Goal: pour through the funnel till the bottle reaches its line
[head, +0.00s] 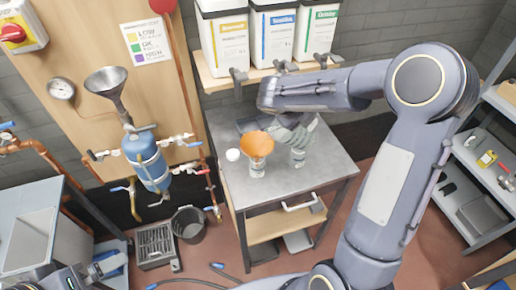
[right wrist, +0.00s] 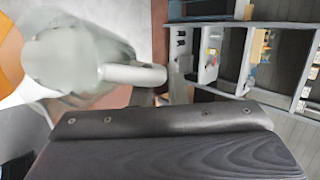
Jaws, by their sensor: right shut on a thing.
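An orange funnel (head: 258,143) sits in the mouth of a small clear bottle (head: 257,169) on the grey worktable (head: 315,170). Its fill line and liquid level are too small to make out. My right gripper (head: 288,125) is shut on a clear jug (head: 299,150), just right of the funnel. In the right wrist view the jug (right wrist: 75,65) shows large, with its handle (right wrist: 135,76) to the right, and the funnel (right wrist: 10,55) is at the left edge. I cannot tell whether the jug is tilted. My left gripper (head: 106,266) is low at the left, away from the table; its jaws are unclear.
A white cap (head: 233,154) lies left of the bottle. Canisters labelled yellow (head: 232,42), blue (head: 273,36) and green (head: 317,34) stand on a shelf with taps above the table. A metal funnel (head: 107,82) stands over a blue tank (head: 147,158). A bucket (head: 188,224) stands on the floor.

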